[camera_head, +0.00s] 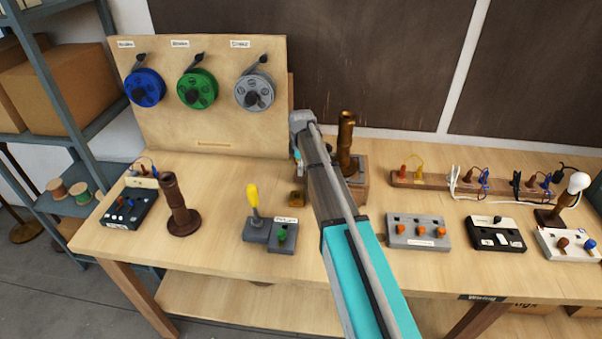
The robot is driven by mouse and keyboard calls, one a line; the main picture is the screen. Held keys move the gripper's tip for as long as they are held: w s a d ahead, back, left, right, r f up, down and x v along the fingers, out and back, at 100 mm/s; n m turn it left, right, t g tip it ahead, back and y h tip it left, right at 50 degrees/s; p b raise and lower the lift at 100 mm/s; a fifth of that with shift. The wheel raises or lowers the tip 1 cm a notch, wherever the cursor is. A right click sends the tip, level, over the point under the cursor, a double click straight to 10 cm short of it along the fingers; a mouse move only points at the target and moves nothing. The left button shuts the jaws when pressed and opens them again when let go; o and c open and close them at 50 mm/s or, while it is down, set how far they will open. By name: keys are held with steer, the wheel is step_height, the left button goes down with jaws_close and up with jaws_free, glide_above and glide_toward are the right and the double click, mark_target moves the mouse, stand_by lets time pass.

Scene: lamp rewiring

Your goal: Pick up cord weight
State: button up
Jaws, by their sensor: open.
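My arm reaches in from the bottom right, over the middle of the workbench (180,249). My gripper (297,154) is at its far end, in front of the right edge of the reel board, and is mostly hidden behind my own wrist. It is open, and I see nothing held in it. A small amber-brown block (297,198) lies on the bench just left of my arm, nearer the front than my gripper. It may be the cord weight, but I cannot tell for sure. The gripper appears apart from it.
A board (215,110) with blue, green and grey reels stands at the back left. A dark brown lamp stem (178,205) and a lever box (257,229) stand left of my arm. A bronze post (346,140) is close on its right. Switch boxes (418,231) line the right side.

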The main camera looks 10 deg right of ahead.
stand_by(0.4)
jaws_close()
steer(key=shift+r, duration=0.2)
stand_by(0.3)
step_height(320, 180, up, 18)
steer(key=p, duration=1.8)
steer(key=shift+f, duration=0.2)
